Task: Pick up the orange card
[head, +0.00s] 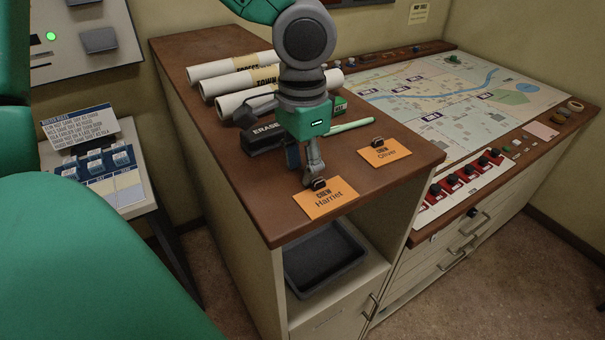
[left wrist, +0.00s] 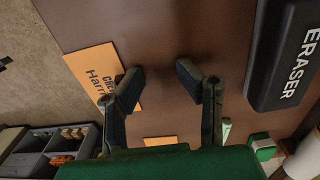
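Two orange cards lie on the brown top of the cabinet. One reads "Harriet" (head: 328,203) and lies near the front edge, with a small black clip on it. The other reads "Oliver" (head: 386,153) and lies further back to the right, also with a black clip. My left gripper (head: 305,172) points down just behind the Harriet card. In the left wrist view its fingers (left wrist: 160,70) are apart with bare brown top between them. One finger overlaps the edge of the Harriet card (left wrist: 104,72) there; contact cannot be told.
A black eraser (head: 262,138) lies beside my left gripper, with rolled papers (head: 240,85) behind. A pale green marker (head: 352,125) is to the right. A dark tray (head: 322,262) sits on the shelf below. The map desk (head: 480,95) stands to the right.

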